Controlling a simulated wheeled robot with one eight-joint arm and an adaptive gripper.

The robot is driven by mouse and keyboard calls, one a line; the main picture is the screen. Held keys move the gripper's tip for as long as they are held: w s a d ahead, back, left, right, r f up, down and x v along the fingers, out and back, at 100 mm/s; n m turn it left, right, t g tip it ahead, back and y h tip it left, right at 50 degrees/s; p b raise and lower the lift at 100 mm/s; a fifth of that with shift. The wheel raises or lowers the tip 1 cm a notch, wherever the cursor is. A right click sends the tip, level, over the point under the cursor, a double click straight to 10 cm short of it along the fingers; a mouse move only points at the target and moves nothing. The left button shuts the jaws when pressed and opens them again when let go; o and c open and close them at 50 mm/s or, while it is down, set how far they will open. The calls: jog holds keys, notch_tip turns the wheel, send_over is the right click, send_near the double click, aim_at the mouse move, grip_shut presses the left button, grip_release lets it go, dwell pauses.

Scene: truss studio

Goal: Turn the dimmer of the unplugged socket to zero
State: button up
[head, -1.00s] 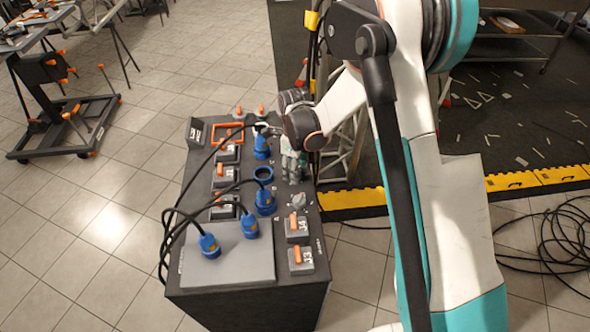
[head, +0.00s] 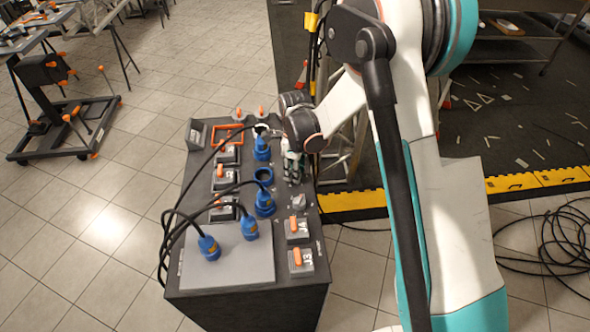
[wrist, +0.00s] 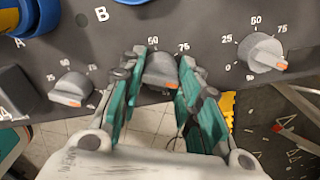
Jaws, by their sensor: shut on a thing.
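My gripper (wrist: 158,85) is shut on the middle dimmer knob (wrist: 160,68), with a teal finger on each side. The knob is grey with an orange mark at its lower right; 50 and 75 are printed above it. Another dimmer (wrist: 72,86) is at the left and a third (wrist: 263,54) at the right, both untouched. Blue socket A (wrist: 40,12) is at the upper left; only a sliver of the socket by letter B shows. In the head view, one blue socket (head: 265,203) has an open top. A farther blue socket (head: 262,152) stands beyond it. My arm partly hides the knobs.
The dark console (head: 185,262) carries a grey plate with two blue plugs (head: 209,246) and looping black cables. Orange-levered switches (head: 298,228) stand at its near right. A truss (head: 340,165) is behind my gripper.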

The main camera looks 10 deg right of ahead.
jog(key=n+b, duration=0.1)
jog(key=n, duration=0.5)
jog(key=n+b, duration=0.1)
jog(key=n, duration=1)
jog(key=shift+n+b, duration=0.3)
jog(key=shift+b, duration=0.1)
jog(key=n, duration=0.6)
jog(key=shift+n, duration=0.3)
jog(key=n, duration=0.6)
jog(key=shift+b, duration=0.35)
jog(key=n, duration=0.5)
jog(key=shift+n, duration=0.3)
jog(key=n, duration=1.1)
jog(key=shift+n, duration=0.3)
